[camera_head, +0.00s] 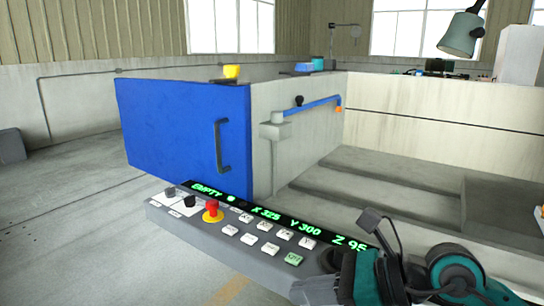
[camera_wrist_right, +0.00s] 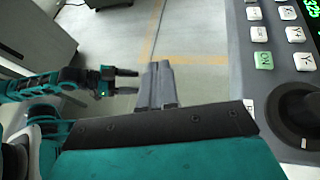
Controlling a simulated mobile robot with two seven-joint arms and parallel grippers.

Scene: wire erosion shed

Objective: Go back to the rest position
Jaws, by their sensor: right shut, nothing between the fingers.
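My right gripper (camera_head: 312,291) is at the bottom of the head view, low beside the near right end of the control panel (camera_head: 262,262). In the right wrist view its two grey fingers (camera_wrist_right: 162,86) lie together, shut and empty, above the floor and left of the panel. My left gripper (camera_wrist_right: 122,82) shows only in the right wrist view, at left. Its two dark fingers are apart with nothing between them. The left arm is not in the head view.
The panel carries a red button (camera_head: 212,211), white keys, a black knob (camera_wrist_right: 303,115) and a green display. Behind it stand a blue door (camera_head: 175,130) with a dark handle and a grey machine tank (camera_head: 300,150). Clear floor (camera_head: 60,230) lies at left.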

